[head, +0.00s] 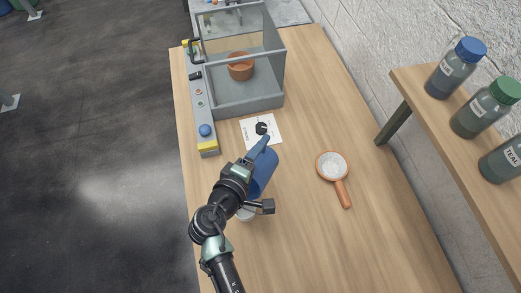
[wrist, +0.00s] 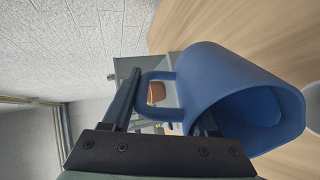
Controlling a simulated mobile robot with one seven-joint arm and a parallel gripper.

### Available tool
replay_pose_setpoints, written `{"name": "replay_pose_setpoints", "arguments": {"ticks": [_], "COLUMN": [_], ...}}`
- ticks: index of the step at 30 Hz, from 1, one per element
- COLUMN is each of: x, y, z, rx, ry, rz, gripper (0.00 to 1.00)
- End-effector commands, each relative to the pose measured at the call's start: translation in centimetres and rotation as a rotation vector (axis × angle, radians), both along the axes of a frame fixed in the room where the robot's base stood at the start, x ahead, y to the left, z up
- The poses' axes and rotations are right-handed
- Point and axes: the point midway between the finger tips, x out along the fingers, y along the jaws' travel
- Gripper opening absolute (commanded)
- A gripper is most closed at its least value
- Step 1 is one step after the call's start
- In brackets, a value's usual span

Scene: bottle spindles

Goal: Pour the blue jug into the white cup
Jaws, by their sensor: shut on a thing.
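The blue jug (head: 264,172) is held above the table by my gripper (head: 252,186), which is shut on its handle. In the wrist view the jug (wrist: 225,85) is strongly tilted, and its open mouth faces the lower right of the picture. The inside looks blue and no stream is visible. The fingers of my gripper (wrist: 163,100) are at the handle. The white cup (head: 246,215) is mostly hidden below my gripper in the head view. A pale rim, likely the cup (wrist: 313,116), shows at the right edge of the wrist view, close to the jug's mouth.
A clear-walled box (head: 245,98) with a brown pot (head: 240,66) stands at the back. A printed card (head: 262,130) lies in front of it. A round orange strainer (head: 333,166) lies right of the jug. Several bottles stand on a shelf (head: 425,100) at right.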

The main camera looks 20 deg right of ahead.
Motion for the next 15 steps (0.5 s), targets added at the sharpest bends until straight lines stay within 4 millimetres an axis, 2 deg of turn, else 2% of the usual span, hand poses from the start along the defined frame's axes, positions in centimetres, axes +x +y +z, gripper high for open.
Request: {"name": "replay_pose_setpoints", "arguments": {"ticks": [15], "x": [-0.3], "y": [0.35], "z": [-0.27], "rx": [-0.034], "ry": [-0.041], "rz": [0.001], "gripper": [0.0]}}
